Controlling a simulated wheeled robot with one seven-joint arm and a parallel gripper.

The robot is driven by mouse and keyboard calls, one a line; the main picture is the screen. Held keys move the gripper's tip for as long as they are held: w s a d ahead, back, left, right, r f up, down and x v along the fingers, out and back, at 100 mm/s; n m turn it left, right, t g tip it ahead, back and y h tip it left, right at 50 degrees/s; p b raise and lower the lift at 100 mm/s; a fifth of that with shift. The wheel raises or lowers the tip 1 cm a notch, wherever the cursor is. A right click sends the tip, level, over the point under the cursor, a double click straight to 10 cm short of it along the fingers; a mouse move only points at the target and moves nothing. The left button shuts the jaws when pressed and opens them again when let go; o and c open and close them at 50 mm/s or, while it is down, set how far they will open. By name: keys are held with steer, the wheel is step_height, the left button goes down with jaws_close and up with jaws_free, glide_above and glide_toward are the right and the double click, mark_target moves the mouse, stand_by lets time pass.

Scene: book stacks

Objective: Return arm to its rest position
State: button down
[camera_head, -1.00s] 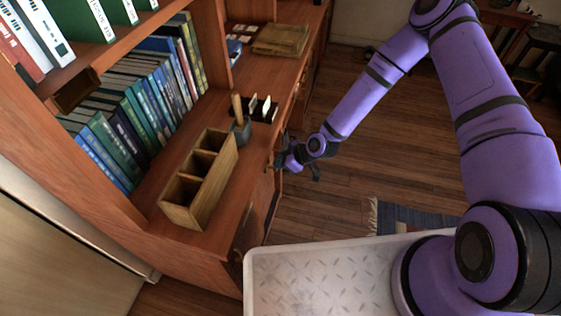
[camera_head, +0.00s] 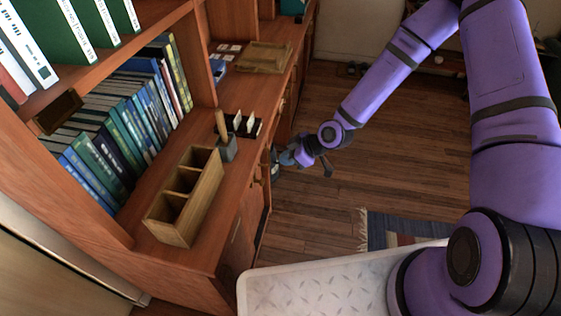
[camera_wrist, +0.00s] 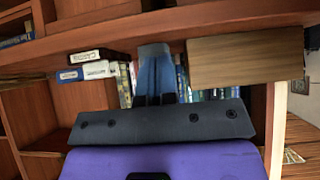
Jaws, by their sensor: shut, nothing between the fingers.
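My purple arm reaches from the lower right, up over the floor and back down toward the cabinet front. My gripper (camera_head: 277,163) is near the front edge of the wooden desk (camera_head: 232,192), on the floor side. In the wrist view my gripper (camera_wrist: 155,98) shows its fingers together with nothing visible between them. Beyond the fingers are shelved books. A wooden block-like box (camera_wrist: 246,60) appears right of the fingers. Whether the fingertips touch the desk cannot be told from the head view.
A wooden compartment box (camera_head: 184,196), a grey holder (camera_head: 227,148) with a wooden handle, a black card holder (camera_head: 243,124) and a wooden tray (camera_head: 264,57) stand on the desk. Books (camera_head: 120,140) fill the shelf at left. The floor (camera_head: 380,160) right of the desk is open.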

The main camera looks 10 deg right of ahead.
steer(key=shift+d+r, duration=0.1)
steer(key=shift+d, duration=0.05)
stand_by(0.4)
steer(key=s+d+r+m+h, duration=0.1)
steer(key=d+r+m+h, duration=0.15)
steer(key=d+r, duration=0.45)
steer(key=s+d+r+m+t+h, duration=0.1)
steer(key=d+r+h, duration=0.25)
steer(key=r, duration=0.75)
steer(key=s+d+r+m+h, duration=0.1)
steer(key=d+r+m+h, duration=0.1)
steer(key=d+r, duration=0.5)
steer(key=s+d+r+m+t, duration=0.1)
steer(key=s+r+m, duration=0.7)
steer(key=s+r, duration=1.1)
steer(key=s+d, duration=0.1)
steer(key=s, duration=0.2)
steer(key=shift+s+d, duration=0.15)
steer(key=shift+d, duration=0.25)
steer(key=shift+r+m, duration=0.1)
steer(key=shift+m, duration=0.15)
